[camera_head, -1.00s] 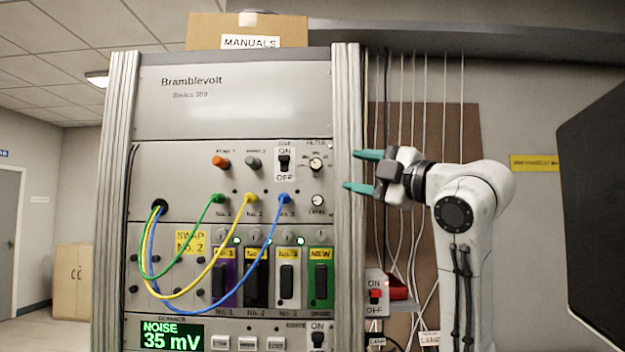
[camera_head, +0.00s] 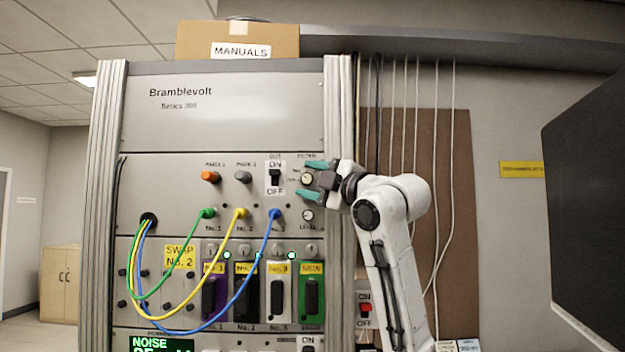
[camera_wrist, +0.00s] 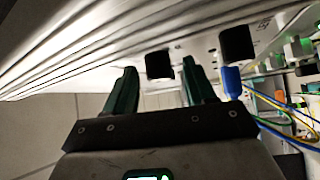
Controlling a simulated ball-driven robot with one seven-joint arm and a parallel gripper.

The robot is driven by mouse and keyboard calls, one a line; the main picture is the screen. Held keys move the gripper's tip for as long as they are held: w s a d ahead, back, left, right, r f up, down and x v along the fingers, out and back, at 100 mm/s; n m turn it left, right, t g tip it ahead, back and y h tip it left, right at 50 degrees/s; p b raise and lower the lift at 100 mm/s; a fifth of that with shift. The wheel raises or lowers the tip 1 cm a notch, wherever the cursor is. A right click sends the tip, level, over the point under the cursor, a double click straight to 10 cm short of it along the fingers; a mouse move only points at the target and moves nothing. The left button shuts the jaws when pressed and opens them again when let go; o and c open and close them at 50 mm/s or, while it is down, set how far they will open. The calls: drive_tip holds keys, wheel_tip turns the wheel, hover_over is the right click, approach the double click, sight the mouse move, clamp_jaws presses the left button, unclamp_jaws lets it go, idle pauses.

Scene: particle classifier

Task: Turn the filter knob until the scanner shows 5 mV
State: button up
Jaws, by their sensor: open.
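The filter knob (camera_head: 307,179), a round dial with a scale around it, is at the upper right of the control panel. My gripper (camera_head: 308,180) is open in front of it, with one teal finger above and one below the knob in the head view. In the wrist view, a black knob (camera_wrist: 159,64), apparently the filter knob, shows between and slightly beyond the open fingertips (camera_wrist: 160,76). I see no contact with it.
The level knob (camera_head: 308,216) is just below my lower finger. The blue plug (camera_head: 275,214) and its cable are close to the left. The ON/OFF cut switch (camera_head: 274,177) is left of the fingertips. The rack's right post (camera_head: 340,110) stands beside my wrist.

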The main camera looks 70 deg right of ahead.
clamp_jaws()
drive_tip(key=shift+f, duration=0.1)
idle(0.3)
drive_tip(key=shift+f+m+b, duration=0.15)
drive_tip(key=shift+m+b, duration=0.15)
drive_tip(key=shift+b, duration=0.2)
drive_tip(key=m+h+b, duration=0.1)
drive_tip(key=m+t+h+b, duration=0.1)
drive_tip(key=shift+w+f+m+b, duration=0.15)
drive_tip(key=shift+f+m+b, duration=0.1)
drive_tip(key=shift+m+b, duration=0.15)
drive_tip(key=m+h+b, duration=0.1)
drive_tip(key=m+h, duration=0.1)
drive_tip(key=m, duration=0.1)
drive_tip(key=shift+w+a+t+h, duration=0.1)
drive_tip(key=shift+t+h, duration=0.2)
drive_tip(key=shift+t, duration=0.1)
drive_tip(key=shift+m+g+h+b, duration=0.5)
drive_tip(key=shift+m+h+b, duration=0.15)
drive_tip(key=shift+m+h, duration=1.65)
drive_tip(key=shift+m, duration=0.6)
